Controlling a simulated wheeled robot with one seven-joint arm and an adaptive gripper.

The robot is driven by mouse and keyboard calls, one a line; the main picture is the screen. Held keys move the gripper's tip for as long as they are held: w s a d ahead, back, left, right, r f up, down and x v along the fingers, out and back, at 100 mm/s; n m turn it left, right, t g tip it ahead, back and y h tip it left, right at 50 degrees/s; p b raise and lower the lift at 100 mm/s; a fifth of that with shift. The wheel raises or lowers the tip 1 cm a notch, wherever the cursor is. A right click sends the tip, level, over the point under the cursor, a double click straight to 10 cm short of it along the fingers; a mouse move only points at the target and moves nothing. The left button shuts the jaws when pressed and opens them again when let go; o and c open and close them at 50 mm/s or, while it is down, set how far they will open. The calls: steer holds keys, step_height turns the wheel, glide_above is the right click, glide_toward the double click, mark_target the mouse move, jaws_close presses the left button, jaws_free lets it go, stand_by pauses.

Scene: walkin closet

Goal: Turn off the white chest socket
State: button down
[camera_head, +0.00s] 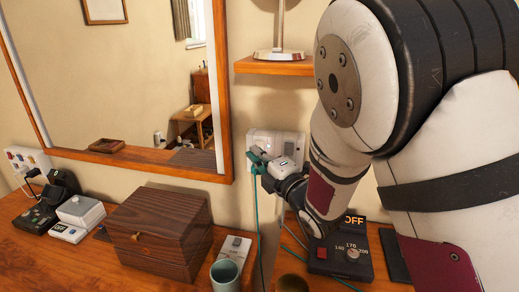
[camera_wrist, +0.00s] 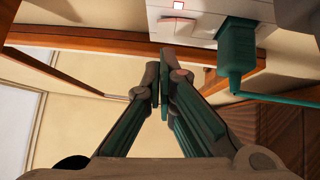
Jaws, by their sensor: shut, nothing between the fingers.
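A white wall socket (camera_head: 290,141) is fixed above the wooden top, right of the mirror; my arm stands in front of its right side. In the wrist view the socket (camera_wrist: 165,24) fills the top edge, with a small red-edged lit square, a white rocker switch and a green plug (camera_wrist: 236,48) with a green cord.
A wooden box (camera_head: 160,232), a grey-green cup (camera_head: 225,275) and a black device (camera_head: 342,258) reading OFF stand on the wooden top. A shelf (camera_head: 272,67) with a lamp base is above the socket. Another white socket strip (camera_head: 27,160) is at far left.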

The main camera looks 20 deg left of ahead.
steer(key=shift+w+a+r, duration=0.1)
steer(key=shift+w+a, duration=0.05)
steer(key=shift+w, duration=0.7)
steer(key=shift+w+r, duration=0.2)
steer(key=shift+w, duration=0.25)
steer(key=shift+s, duration=0.15)
